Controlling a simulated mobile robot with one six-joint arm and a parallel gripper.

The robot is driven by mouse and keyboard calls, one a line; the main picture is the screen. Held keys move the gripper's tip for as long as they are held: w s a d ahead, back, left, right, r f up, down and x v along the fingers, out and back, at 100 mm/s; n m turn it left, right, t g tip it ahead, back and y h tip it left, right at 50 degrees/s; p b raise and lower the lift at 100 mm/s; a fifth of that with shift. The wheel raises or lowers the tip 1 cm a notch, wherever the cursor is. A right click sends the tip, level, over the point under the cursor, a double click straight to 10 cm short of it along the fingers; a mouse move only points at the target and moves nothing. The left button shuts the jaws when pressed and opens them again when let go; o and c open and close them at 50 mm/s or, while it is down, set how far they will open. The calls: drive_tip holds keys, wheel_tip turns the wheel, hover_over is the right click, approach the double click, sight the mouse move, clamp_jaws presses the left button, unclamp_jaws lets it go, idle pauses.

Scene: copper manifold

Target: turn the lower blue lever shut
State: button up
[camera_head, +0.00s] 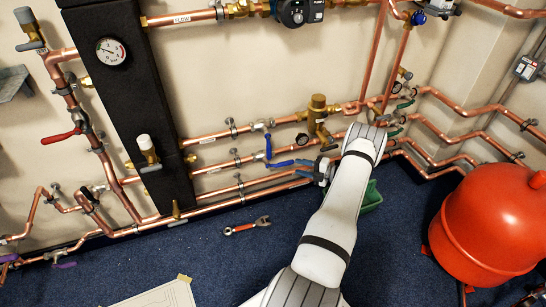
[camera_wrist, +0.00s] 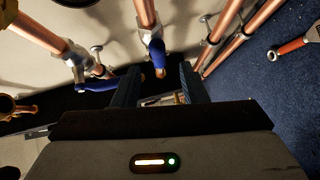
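The lower blue lever (camera_head: 281,163) lies roughly along its copper pipe in the head view. In the wrist view the lower blue lever (camera_wrist: 158,54) sits at the valve straight ahead, between the fingertip lines. My gripper (camera_head: 304,167) is to its right in the head view, pointing left along the pipes. In the wrist view my gripper (camera_wrist: 159,68) is open, with a clear gap between its two dark blue fingers. Contact with the lever cannot be told. The upper blue lever (camera_head: 268,147) points down across its pipe; it also shows left of the fingers in the wrist view (camera_wrist: 83,87).
A brass fitting (camera_head: 318,115) stands above my gripper. A red lever (camera_head: 60,136) is far left. A wrench (camera_head: 248,226) lies on the blue floor, a green container (camera_head: 371,196) stands behind my arm, and a red tank (camera_head: 492,222) stands at right. Several pipes run close together.

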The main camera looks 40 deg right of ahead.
sight(281, 165)
drive_tip(key=b+x, duration=0.1)
drive_tip(key=x, duration=0.7)
drive_tip(key=shift+w, duration=0.25)
drive_tip(key=shift+d+r, duration=0.1)
clamp_jaws()
